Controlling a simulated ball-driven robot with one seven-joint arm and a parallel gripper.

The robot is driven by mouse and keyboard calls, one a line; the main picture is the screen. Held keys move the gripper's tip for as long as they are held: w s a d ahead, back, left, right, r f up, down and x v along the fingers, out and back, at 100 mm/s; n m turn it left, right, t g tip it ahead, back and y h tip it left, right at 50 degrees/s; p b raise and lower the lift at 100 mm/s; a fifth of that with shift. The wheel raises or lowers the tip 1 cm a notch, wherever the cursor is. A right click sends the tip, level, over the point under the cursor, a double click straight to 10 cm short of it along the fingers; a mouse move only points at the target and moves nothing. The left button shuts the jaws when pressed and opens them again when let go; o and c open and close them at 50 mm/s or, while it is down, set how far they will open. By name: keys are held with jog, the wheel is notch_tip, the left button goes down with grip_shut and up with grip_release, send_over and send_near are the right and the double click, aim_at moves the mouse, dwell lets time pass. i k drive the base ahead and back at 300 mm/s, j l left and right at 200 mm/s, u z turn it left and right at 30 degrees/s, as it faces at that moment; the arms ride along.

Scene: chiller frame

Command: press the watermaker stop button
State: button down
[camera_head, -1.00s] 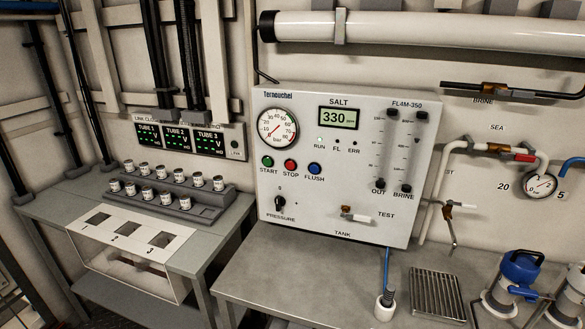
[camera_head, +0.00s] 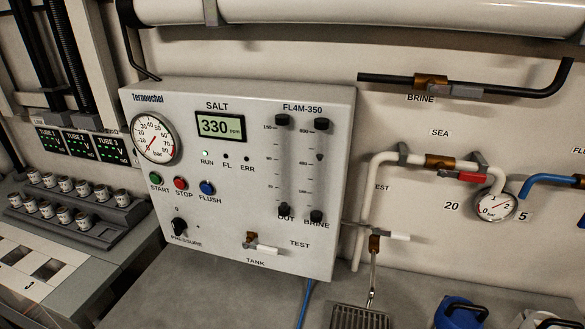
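The red STOP button (camera_head: 180,183) is on the front of the white watermaker panel (camera_head: 330,185). It sits between the green START button (camera_head: 155,178) and the blue FLUSH button (camera_head: 207,188). The panel's display (camera_head: 220,127) reads 330 ppm, and the RUN light (camera_head: 205,154) glows green. The round pressure gauge (camera_head: 153,138) is above the buttons. The black pressure knob (camera_head: 179,226) is below them. My gripper does not show in this view.
A rack of several small jars (camera_head: 70,205) stands at the left. The grey counter (camera_head: 230,305) below the panel is mostly bare, with a grooved drain tray (camera_head: 362,317). Pipes, valves and a small gauge (camera_head: 495,206) are on the right wall.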

aim_at(178, 183)
jog(key=j+z, duration=0.15)
jog(key=z, duration=0.15)
jog(key=i+j, duration=0.1)
jog(key=j, duration=0.45)
jog(key=i+j, duration=0.1)
jog(key=j, duration=0.4)
